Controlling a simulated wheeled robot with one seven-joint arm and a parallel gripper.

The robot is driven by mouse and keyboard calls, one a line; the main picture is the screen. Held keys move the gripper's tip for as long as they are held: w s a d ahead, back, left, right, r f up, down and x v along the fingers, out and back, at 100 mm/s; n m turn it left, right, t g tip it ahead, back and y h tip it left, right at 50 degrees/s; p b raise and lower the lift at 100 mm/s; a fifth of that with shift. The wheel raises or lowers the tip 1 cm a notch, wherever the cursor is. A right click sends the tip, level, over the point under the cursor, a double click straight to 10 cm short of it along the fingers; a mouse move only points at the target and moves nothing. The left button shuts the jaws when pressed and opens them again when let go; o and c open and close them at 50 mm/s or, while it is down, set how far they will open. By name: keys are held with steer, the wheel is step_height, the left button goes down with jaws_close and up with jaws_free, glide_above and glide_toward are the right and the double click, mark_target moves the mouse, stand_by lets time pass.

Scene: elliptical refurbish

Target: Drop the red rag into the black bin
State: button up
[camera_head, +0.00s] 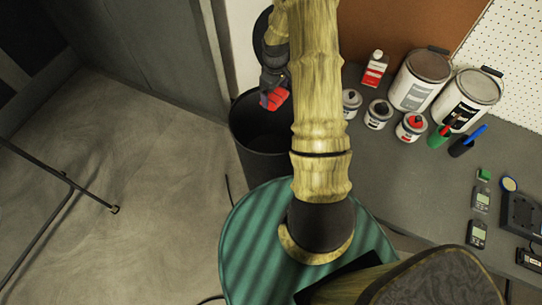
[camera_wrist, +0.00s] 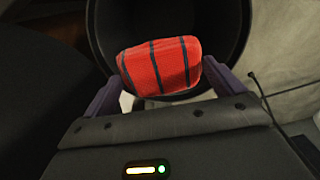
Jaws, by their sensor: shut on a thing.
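The red rag (camera_wrist: 158,66), bundled with dark stripes, is held between the two fingers of my gripper (camera_wrist: 162,88) in the wrist view. In the head view the rag (camera_head: 274,98) shows below my gripper (camera_head: 274,88), over the mouth of the black bin (camera_head: 260,140). In the wrist view the open black bin (camera_wrist: 222,22) lies behind and around the rag. My gripper is shut on the rag. My arm hides the bin's right side in the head view. The rag's exact height relative to the bin's rim is hard to tell.
A grey workbench (camera_head: 400,175) to the right bears paint cans (camera_head: 420,80), small tins (camera_head: 378,114), a red-labelled bottle (camera_head: 375,68) and meters (camera_head: 478,234). A black pipe frame (camera_head: 70,185) stands at left. The floor (camera_head: 130,150) left of the bin is mostly clear.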

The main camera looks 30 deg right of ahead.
steer(key=shift+f+b, duration=2)
steer(key=shift+f, duration=0.8)
steer(key=o, duration=0.6)
steer(key=shift+r, duration=0.1)
step_height(320, 180, up, 17)
steer(key=shift+r, duration=0.15)
